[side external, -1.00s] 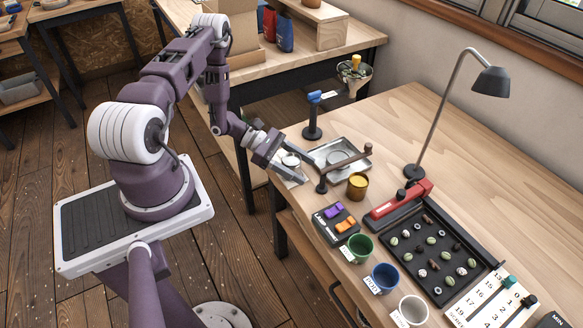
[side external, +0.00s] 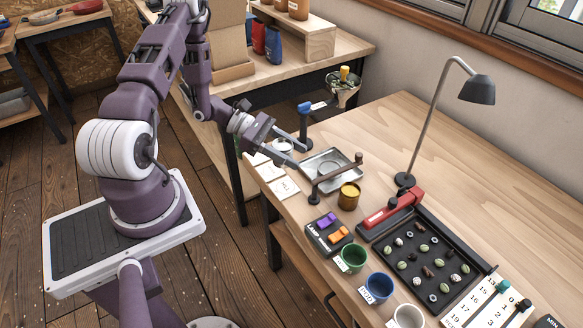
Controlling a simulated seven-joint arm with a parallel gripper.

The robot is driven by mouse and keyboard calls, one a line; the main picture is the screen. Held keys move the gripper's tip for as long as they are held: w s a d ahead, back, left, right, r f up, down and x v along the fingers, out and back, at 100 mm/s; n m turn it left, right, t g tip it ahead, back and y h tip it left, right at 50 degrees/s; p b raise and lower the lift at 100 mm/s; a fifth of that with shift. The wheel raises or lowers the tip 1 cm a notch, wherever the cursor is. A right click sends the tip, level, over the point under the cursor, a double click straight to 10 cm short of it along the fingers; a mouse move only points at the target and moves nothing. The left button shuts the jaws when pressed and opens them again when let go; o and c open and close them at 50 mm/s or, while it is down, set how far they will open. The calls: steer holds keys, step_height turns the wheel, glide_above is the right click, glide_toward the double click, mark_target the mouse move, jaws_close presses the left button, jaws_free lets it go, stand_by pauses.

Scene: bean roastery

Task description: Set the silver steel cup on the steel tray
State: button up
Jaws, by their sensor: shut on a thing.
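The silver steel cup (side external: 282,146) shows small and pale between the fingers of my gripper (side external: 297,151), which is shut on it. The fingers hide part of the cup. The gripper is at the table's left end, above and left of the steel tray (side external: 343,162). The cup appears apart from the tray, over the area near the white cards. The tray lies flat with a round mark in its middle, and no cup stands on it.
A post with a blue head (side external: 305,122) rises behind. White cards (side external: 284,187) lie in front of the gripper. The far right tabletop is clear.

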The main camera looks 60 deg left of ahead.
steer(key=w+n+t+y, duration=0.3)
steer(key=w+n, duration=0.1)
steer(key=w, duration=0.7)
steer(key=shift+w+d+f+n+t+y, duration=0.1)
steer(key=shift+w+f+n+t+y, duration=0.25)
steer(key=shift+w+f+n+y, duration=0.85)
steer(key=shift+w+d+f+n+t+y, duration=0.1)
steer(key=shift+w+f+n+t+y, duration=0.3)
steer(key=shift+f+y, duration=0.8)
steer(key=shift+w+d+f+n+t+y, duration=0.1)
steer(key=shift+w+f+n+t+y, duration=0.15)
steer(key=shift+w+f+n+y, duration=1.05)
steer(key=shift+s+f+m+h, duration=0.2)
steer(key=shift+s+f+h, duration=0.1)
steer(key=shift+f, duration=0.25)
steer(key=shift+s+f+m+h, duration=0.2)
steer(key=shift+f+h, duration=0.1)
steer(key=shift+f, duration=0.2)
steer(key=o, duration=1.2)
steer(key=shift+v, duration=5.5)
